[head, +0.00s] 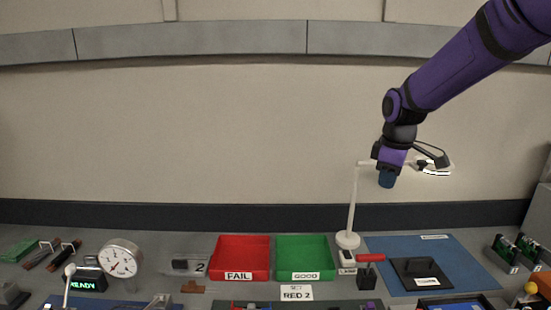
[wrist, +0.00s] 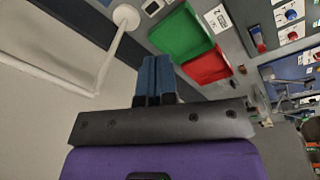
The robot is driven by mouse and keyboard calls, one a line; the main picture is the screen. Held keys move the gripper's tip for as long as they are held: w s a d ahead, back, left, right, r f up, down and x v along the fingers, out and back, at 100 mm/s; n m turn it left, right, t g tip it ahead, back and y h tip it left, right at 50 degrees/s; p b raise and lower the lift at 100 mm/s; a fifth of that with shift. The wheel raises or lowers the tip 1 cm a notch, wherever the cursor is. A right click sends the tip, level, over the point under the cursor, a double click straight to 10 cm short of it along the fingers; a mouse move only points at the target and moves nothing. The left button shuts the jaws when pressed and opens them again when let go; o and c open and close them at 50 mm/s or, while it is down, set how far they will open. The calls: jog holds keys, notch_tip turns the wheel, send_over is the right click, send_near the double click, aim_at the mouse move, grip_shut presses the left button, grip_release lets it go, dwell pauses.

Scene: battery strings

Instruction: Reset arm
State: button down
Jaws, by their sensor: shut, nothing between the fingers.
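My gripper (head: 387,179) hangs at the end of my purple arm in the head view, at the upper right, well above the bench and in front of the wall. Its blue fingers (wrist: 153,80) show in the wrist view pressed together with nothing between them. The arm reaches in from the top right corner, bent at the wrist so the fingers point down.
A white lamp on a stand (head: 352,205) rises just left of my gripper. Below are the red FAIL tray (head: 240,276), the green GOOD tray (head: 305,276), a blue mat (head: 466,262) and a dial gauge (head: 121,261). The air around the arm's left is clear.

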jog(key=s+d+r+m+t, duration=0.1)
jog(key=s+r+m, duration=0.25)
jog(key=s, duration=0.45)
jog(key=s+d+r+m+t, duration=0.1)
jog(key=s+r+m, duration=0.1)
jog(key=s+r, duration=0.4)
jog(key=s+d+f+m+t, duration=0.1)
jog(key=s+m, duration=0.5)
jog(key=s, duration=1)
jog(key=shift+d+f+t, duration=0.25)
jog(key=shift+f+t, duration=0.05)
jog(key=shift+f, duration=0.05)
